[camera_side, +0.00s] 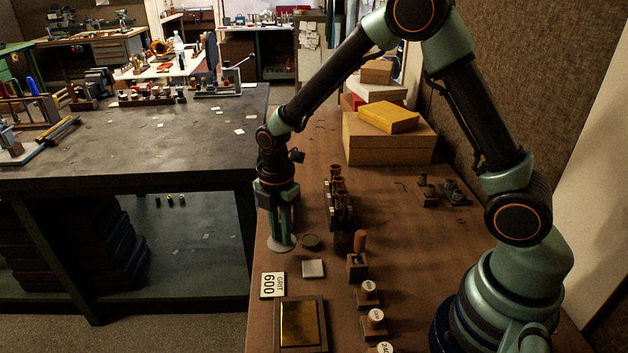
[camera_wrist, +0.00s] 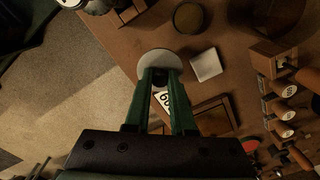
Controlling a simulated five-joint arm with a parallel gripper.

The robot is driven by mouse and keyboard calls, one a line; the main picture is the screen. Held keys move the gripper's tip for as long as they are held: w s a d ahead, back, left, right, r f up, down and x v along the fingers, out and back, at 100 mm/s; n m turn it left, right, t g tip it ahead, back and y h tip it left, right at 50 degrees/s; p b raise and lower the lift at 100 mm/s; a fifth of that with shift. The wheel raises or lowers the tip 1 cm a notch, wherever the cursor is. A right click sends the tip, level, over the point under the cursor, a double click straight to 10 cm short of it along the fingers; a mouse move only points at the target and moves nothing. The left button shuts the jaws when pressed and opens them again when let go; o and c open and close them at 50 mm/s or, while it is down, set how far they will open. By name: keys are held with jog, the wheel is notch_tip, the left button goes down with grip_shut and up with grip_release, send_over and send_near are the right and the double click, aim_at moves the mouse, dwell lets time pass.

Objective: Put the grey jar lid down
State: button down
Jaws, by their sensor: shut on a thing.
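The grey jar lid (camera_side: 279,246) is a flat pale disc at the left edge of the brown bench in the side view. In the wrist view the lid (camera_wrist: 150,58) shows just beyond my fingertips, partly covered by them. My gripper (camera_side: 282,234) points down with its green fingers shut on the lid; it also shows in the wrist view (camera_wrist: 160,76). The lid looks roughly level and low over the bench. I cannot tell whether its underside touches the bench top.
Beside the lid are a dark round disc (camera_side: 311,241) and a pale square block (camera_side: 313,268). A "GRIT 600" card (camera_side: 272,285) and a framed brass plate (camera_side: 300,324) lie nearer. A rack of brass parts (camera_side: 340,203) stands to the right. The bench edge drops off at left.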

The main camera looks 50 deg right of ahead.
aim_at(281, 241)
jog(key=shift+f, duration=1.95)
jog(key=shift+f, duration=0.2)
jog(key=c, duration=0.8)
grip_release()
jog(key=shift+o, duration=0.2)
jog(key=shift+r, duration=0.1)
